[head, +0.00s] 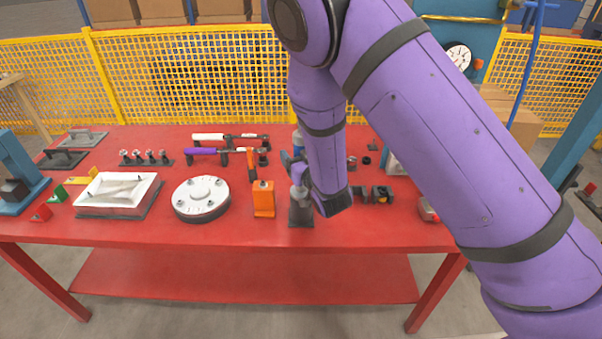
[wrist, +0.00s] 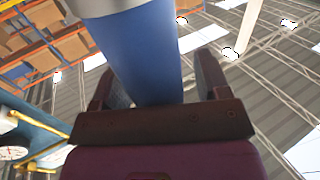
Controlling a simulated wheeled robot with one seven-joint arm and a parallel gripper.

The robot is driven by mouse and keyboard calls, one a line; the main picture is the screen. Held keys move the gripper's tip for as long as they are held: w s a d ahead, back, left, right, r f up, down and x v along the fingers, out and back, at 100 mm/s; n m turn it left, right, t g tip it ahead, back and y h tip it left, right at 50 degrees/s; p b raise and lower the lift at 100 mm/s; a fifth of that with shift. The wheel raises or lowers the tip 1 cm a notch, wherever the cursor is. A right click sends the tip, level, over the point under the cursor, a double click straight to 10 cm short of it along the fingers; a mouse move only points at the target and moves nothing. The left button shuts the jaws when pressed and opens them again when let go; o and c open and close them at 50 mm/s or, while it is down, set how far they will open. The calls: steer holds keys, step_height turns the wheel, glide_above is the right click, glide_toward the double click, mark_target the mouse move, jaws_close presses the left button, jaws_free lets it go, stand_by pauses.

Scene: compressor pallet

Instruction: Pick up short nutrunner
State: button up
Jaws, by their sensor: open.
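A tool with a blue upper body (head: 297,139) and a grey lower end (head: 298,194) stands upright at a dark stand (head: 301,215) near the table's front edge; it looks like the short nutrunner. My gripper (head: 297,168) is at its height, partly hidden by my purple forearm. In the wrist view, a blue cylinder (wrist: 145,60), which looks like the same body, passes between the two fingers of my gripper (wrist: 157,75). The jaws are open around it. I cannot tell whether either finger touches it. The middle of the tool is hidden in the head view.
Left of the stand are an orange block (head: 263,202) and a round white flange (head: 200,196). White and purple long tools (head: 220,152) lie behind. A white tray (head: 117,192) is farther left. Dark blocks (head: 376,194) are close on the right. The table's (head: 225,235) front strip is clear.

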jaws_close()
steer(key=shift+w+r, duration=0.1)
steer(key=shift+r, duration=0.1)
stand_by(0.4)
